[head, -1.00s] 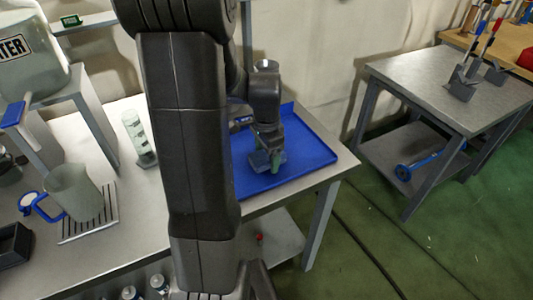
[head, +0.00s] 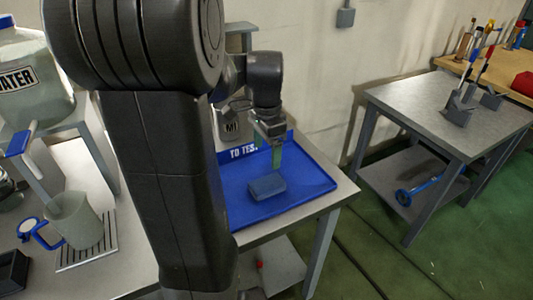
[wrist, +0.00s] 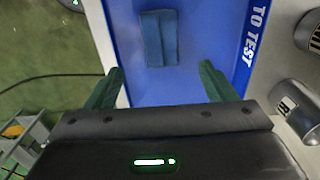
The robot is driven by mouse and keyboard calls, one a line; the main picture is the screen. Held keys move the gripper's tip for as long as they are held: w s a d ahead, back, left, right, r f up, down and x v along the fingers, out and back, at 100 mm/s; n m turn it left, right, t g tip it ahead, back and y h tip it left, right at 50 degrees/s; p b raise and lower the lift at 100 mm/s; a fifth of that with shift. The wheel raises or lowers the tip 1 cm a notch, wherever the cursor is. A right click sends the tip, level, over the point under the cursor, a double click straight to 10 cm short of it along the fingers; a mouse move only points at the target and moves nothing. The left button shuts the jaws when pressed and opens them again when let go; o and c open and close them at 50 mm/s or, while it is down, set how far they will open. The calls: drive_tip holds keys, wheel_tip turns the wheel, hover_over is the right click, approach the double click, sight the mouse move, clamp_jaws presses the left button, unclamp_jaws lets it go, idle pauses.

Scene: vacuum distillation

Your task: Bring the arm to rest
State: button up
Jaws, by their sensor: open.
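My gripper (head: 275,155) is above the blue tray in the head view, pointing down, with nothing between its fingers. In the wrist view my gripper (wrist: 160,88) shows two green fingers spread wide apart. A small dark blue-grey block (head: 267,187) lies on the tray below the gripper, apart from it. The block also shows in the wrist view (wrist: 158,38), ahead of the fingers. My arm stands large in the head view and hides part of the bench.
The blue tray (head: 315,183), marked "TO TEST", lies on the bench's right end. A container labelled M1 (head: 231,125) stands behind it. At left are a water jug (head: 30,95) and a mug (head: 75,218) on a slatted rack. A second table (head: 410,100) stands right, across open green floor.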

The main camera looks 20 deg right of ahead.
sight(267, 184)
drive_tip(key=shift+f, duration=0.1)
wheel_tip(267, 184, down, 13)
drive_tip(key=shift+r+b, duration=0.1)
drive_tip(key=shift+b, duration=0.5)
drive_tip(key=shift+r+p, duration=0.3)
drive_tip(key=shift+r, duration=1.8)
